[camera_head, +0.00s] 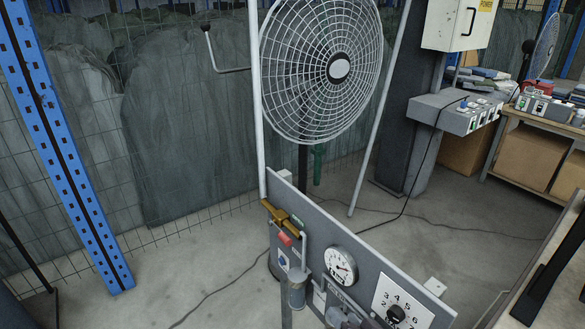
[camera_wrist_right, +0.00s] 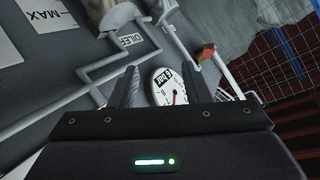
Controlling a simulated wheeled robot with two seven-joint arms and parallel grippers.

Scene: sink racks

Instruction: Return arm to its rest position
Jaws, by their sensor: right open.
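My right gripper (camera_wrist_right: 160,88) shows in the right wrist view with its two dark fingers spread apart and nothing held between them. A white round gauge (camera_wrist_right: 167,87) shows beyond the gap between the fingers, and I see no contact with it. In the head view I cannot clearly make out the right gripper. The grey panel (camera_head: 322,232) there carries a round gauge (camera_head: 340,266), a brass-coloured valve handle (camera_head: 281,214) and a numbered dial plate (camera_head: 402,302). My left gripper is in neither view.
Pipes (camera_wrist_right: 100,75) and a red-topped knob (camera_wrist_right: 206,52) lie beyond the fingers. A large fan (camera_head: 322,65) stands behind the panel. A blue upright (camera_head: 72,150) and wire mesh close off the left and back. A bench (camera_head: 548,128) stands at right. Floor (camera_head: 185,270) left of the panel is largely clear.

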